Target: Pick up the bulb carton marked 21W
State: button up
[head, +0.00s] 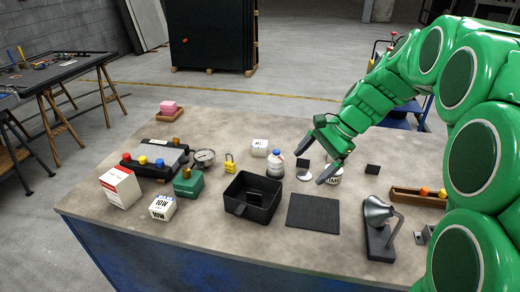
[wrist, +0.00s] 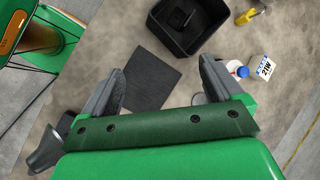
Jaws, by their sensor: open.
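The small white bulb carton marked 21W (wrist: 264,66) shows at the right of the wrist view, beside a white bottle with a blue cap (wrist: 237,69). In the head view the matching white carton (head: 259,148) stands at the back middle of the bench, behind and left of the bottle (head: 275,163); its marking is too small to read there. My gripper (head: 314,160) is open above the bench, right of the bottle and carton, with nothing between its fingers. The wrist view shows its spread fingers (wrist: 162,75), with the carton outside them to the right.
Another carton, marked 10W (head: 162,207), stands at the front left near a red-and-white box (head: 120,187). A black bin (head: 238,208) and dark mat (head: 313,213) lie in front of the bottle. A yellow padlock (head: 230,163) is left of the carton.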

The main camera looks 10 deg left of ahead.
jog(key=w+a+f+m+y, duration=0.2)
jog(key=w+a+f+m, duration=0.1)
jog(key=w, duration=0.7)
jog(key=w+a+f+m+y, duration=0.2)
jog(key=w+a+f, duration=0.15)
jog(key=w, duration=0.55)
jog(key=m+y, duration=0.3)
send_near(261, 146)
jog(key=shift+w+a+f, duration=0.45)
jog(key=shift+a+f, duration=0.2)
jog(key=shift+a, duration=0.1)
jog(key=shift+w+a+f+y, duration=0.15)
jog(key=shift+a+f, duration=0.05)
jog(key=shift+a, duration=0.15)
jog(key=shift+w+a+f+y, duration=0.1)
jog(key=shift+a+f+y, duration=0.1)
jog(key=shift+a, duration=0.15)
jog(key=shift+f+x, duration=0.2)
jog(key=shift+x, duration=1.65)
jog(key=shift+f+x, duration=0.2)
jog(key=shift+x, duration=1.65)
jog(key=shift+s+d, duration=0.15)
jog(key=c, duration=1)
jog(key=shift+r, duration=0.1)
jog(key=shift+c, duration=0.2)
